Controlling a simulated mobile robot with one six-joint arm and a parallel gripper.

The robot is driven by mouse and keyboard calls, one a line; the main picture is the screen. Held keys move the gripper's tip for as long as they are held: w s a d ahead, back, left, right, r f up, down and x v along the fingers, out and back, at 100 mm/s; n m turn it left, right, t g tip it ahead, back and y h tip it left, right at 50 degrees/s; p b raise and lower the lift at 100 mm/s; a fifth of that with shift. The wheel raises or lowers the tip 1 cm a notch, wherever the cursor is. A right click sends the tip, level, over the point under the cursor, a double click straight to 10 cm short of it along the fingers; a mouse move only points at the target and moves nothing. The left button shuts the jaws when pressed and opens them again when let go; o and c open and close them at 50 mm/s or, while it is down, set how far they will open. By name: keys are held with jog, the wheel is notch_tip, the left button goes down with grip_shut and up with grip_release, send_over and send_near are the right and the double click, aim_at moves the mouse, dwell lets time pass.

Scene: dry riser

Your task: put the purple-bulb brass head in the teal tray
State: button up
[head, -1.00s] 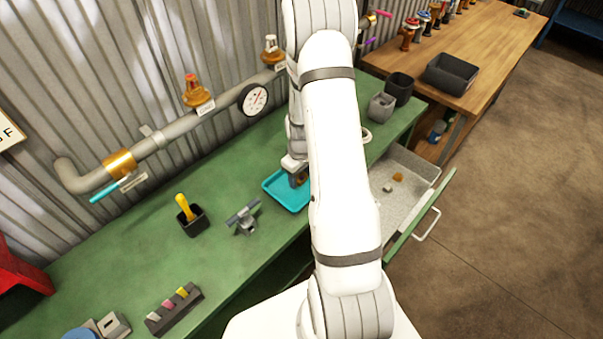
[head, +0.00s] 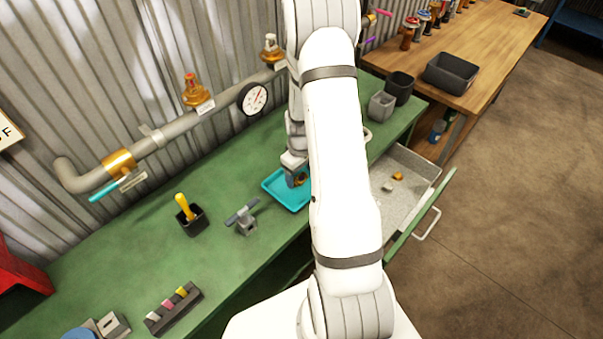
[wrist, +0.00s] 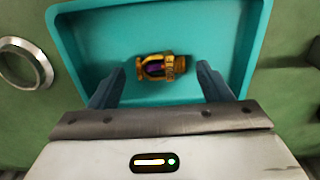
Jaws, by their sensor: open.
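The teal tray (head: 273,190) lies on the green bench, partly hidden behind my arm in the head view. In the wrist view the tray (wrist: 95,35) fills most of the picture. The purple-bulb brass head (wrist: 160,67) lies on its side on the tray floor, its purple bulb showing inside the brass frame. My gripper (wrist: 162,82) is open above the tray, with one finger to each side of the brass head and a visible gap at both sides. In the head view my gripper (head: 296,180) is over the tray.
A metal ring (wrist: 25,63) is left of the tray in the wrist view. An open drawer (head: 408,185) holds small pieces at right. The pipe (head: 190,122) runs behind.

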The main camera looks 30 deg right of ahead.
aim_at(300, 180)
notch_tip(300, 180, up, 11)
jog(key=b, duration=0.2)
jog(key=s+a+r+m+t, duration=0.1)
jog(key=s+a+r, duration=0.3)
jog(key=r, duration=0.3)
jog(key=s+a+r+m+t, duration=0.1)
jog(key=s+a+r, duration=0.3)
jog(key=r, duration=0.2)
jog(key=s+a+r+m, duration=0.1)
jog(key=s+a+r, duration=0.1)
jog(key=s, duration=0.4)
jog(key=s+a+r+m+t, duration=0.1)
jog(key=s+a+r, duration=0.2)
jog(key=s, duration=0.2)
jog(key=shift+s+a+r, duration=0.3)
jog(key=shift+s+r, duration=0.05)
jog(key=shift+s, duration=0.05)
jog(key=shift+c, duration=0.5)
